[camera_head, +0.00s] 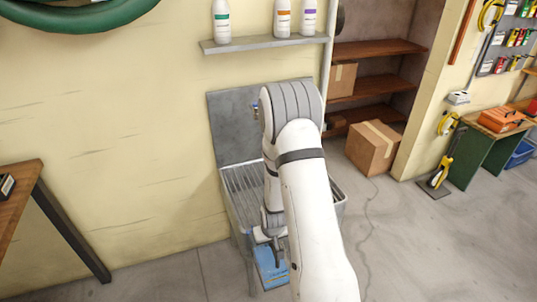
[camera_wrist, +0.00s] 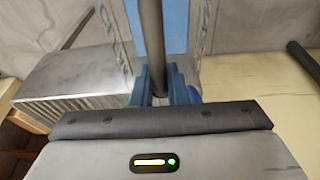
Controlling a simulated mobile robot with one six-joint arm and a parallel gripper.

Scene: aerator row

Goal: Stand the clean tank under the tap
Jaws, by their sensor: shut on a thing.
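My gripper (camera_head: 267,238) is in front of a metal sink (camera_head: 236,212), low at its front edge. In the wrist view my gripper (camera_wrist: 164,84) has its blue fingers shut around a dark bar (camera_wrist: 152,35). A blue tank (camera_head: 271,268) hangs or stands just below the gripper; its blue side also shows behind the bar in the wrist view (camera_wrist: 178,25). The bar looks like the tank's handle. The tap (camera_head: 256,112) shows as a small bit on the sink's back panel, mostly hidden by my arm. Whether the tank is clean cannot be told.
A shelf (camera_head: 262,44) with several bottles is above the sink. A wooden shelf unit (camera_head: 375,48) and a cardboard box (camera_head: 374,148) are to the right. A table (camera_head: 28,188) is at the left. The floor (camera_head: 410,245) at the right front is clear.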

